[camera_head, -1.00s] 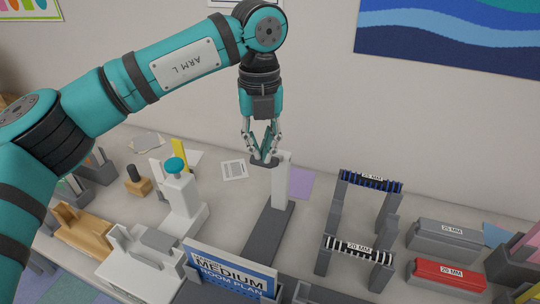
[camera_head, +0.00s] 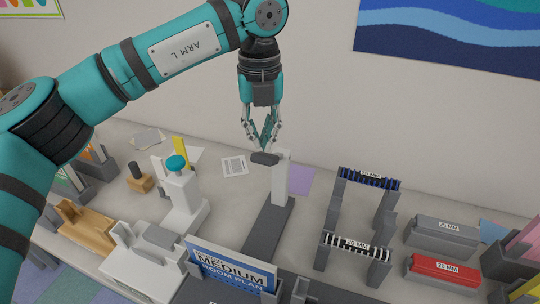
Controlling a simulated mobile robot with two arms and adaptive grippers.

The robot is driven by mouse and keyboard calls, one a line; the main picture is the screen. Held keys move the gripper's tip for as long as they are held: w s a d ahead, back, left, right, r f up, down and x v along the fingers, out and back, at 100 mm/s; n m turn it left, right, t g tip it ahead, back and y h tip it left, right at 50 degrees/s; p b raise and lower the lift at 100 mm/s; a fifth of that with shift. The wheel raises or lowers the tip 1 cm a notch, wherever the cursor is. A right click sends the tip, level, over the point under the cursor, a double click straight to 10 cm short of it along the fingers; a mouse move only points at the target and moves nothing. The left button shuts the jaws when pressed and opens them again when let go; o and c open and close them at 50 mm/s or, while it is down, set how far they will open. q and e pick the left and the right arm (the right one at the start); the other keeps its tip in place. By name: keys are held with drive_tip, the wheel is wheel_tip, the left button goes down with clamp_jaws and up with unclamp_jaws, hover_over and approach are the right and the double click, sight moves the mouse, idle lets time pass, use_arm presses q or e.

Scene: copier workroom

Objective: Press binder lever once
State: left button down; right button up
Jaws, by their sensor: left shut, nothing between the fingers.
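A white upright post (camera_head: 281,178) stands on a long dark grey base (camera_head: 266,230) in the middle of the table. A dark grey rounded handle (camera_head: 264,158) sticks out to the left near its top; it looks like the lever. My left gripper (camera_head: 264,147) points down just above this handle, its fingers shut and empty. A narrow gap seems to show between the fingertips and the handle. My right gripper is not in view.
A white device with a teal knob (camera_head: 177,162) stands to the left. A MEDIUM room plan sign (camera_head: 232,270) is in front. Two comb racks (camera_head: 357,245) and the grey (camera_head: 442,234) and red (camera_head: 446,271) 25 MM and 20 MM boxes stand right.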

use_arm(q)
drive_tip(key=shift+r, duration=0.1)
wheel_tip(320, 180, up, 6)
drive_tip(key=p, duration=0.3)
drive_tip(key=shift+p, duration=0.35)
idle(0.5)
